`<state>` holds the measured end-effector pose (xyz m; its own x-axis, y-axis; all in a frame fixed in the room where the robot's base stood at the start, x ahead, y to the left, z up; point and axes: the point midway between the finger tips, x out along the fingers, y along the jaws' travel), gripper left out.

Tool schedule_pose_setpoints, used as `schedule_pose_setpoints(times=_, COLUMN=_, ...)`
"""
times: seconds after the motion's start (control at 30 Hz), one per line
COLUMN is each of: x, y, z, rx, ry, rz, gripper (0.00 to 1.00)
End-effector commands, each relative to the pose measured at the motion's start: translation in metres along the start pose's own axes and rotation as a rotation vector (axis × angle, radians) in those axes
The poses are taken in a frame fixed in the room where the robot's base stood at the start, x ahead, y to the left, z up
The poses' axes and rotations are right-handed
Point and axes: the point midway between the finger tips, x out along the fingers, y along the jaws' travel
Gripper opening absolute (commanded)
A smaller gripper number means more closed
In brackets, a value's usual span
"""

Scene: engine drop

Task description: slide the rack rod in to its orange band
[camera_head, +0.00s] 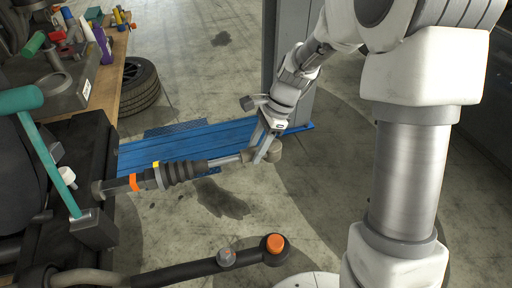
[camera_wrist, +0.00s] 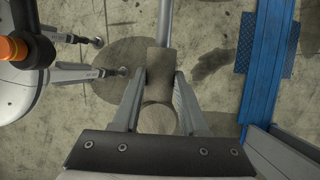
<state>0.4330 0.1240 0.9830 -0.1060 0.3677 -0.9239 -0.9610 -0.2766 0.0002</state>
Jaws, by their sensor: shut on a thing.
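The rack rod (camera_head: 183,171) spans the head view from centre to left, with ribbed black bellows, a yellow mark and a bare silver shaft. Its orange band (camera_head: 134,182) shows fully, outside the housing. The rod's grey left tip (camera_head: 97,190) lies at the edge of the black housing (camera_head: 88,150); I cannot tell whether it is inside an opening. My gripper (camera_head: 262,152) is shut on the rod's grey-brown right end. In the wrist view, my gripper's fingers (camera_wrist: 158,95) flank that end piece (camera_wrist: 159,62), and the silver shaft runs up from it.
A teal-handled lever (camera_head: 45,150) stands by the housing. A black arm with an orange cap (camera_head: 274,243) juts out below the rod. A blue ramp (camera_head: 190,145) lies behind the rod. A workbench with tools and a tire (camera_head: 140,85) are at the upper left.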

Motion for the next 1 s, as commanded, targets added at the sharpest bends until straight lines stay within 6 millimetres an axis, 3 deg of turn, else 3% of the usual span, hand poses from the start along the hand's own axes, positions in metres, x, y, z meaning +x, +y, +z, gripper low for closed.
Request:
schedule_pose_setpoints(times=0.67, x=0.0, y=0.0, z=0.001, rx=0.0, ry=0.001, rz=-0.001, gripper=0.0)
schedule_pose_setpoints(times=1.0, x=0.021, y=0.0, z=0.056, rx=-0.004, ry=0.0, rz=0.001, gripper=0.0)
